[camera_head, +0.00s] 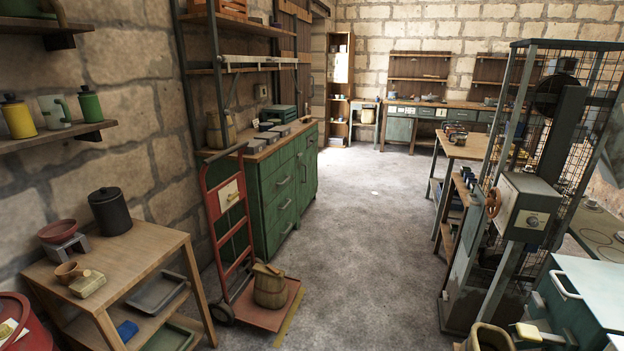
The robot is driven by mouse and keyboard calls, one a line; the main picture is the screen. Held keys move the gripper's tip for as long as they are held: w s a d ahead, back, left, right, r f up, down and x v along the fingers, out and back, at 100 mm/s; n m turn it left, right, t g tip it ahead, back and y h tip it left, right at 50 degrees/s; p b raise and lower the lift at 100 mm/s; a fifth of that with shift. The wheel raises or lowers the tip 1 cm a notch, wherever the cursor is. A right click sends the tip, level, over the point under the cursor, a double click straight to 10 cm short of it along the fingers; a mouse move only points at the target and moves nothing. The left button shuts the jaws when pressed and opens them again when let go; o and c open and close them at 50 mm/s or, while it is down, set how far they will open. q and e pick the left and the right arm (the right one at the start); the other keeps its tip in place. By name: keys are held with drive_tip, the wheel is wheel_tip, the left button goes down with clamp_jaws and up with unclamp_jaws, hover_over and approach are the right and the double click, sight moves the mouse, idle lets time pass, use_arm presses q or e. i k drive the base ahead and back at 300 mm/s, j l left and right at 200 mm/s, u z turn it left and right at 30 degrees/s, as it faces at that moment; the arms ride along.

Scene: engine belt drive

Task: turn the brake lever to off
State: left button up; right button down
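The caged machine (505,100) stands at the right, a tall metal frame with wire mesh and a dark wheel inside. A grey-beige control box (515,190) with a round dial (534,221) is fixed to its front. A brown handwheel-like part (492,199) sits at the box's left side. I cannot make out for certain which part is the brake lever, nor its position. Neither of my grippers is in view.
A wooden side table (140,255) stands at the left. A red hand truck (230,215) carrying a wooden bucket (269,287) stands beside the green cabinet (280,190). A pale teal chest (585,295) is at the lower right. The middle floor is clear.

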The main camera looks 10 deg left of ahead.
sight(231, 197)
drive_tip(key=i+u, duration=0.1)
drive_tip(key=i, duration=0.65)
drive_tip(key=i+l+u, duration=0.1)
drive_tip(key=i, duration=0.6)
drive_tip(key=i+l+u, duration=0.1)
drive_tip(key=i+l, duration=0.15)
drive_tip(key=i, duration=0.5)
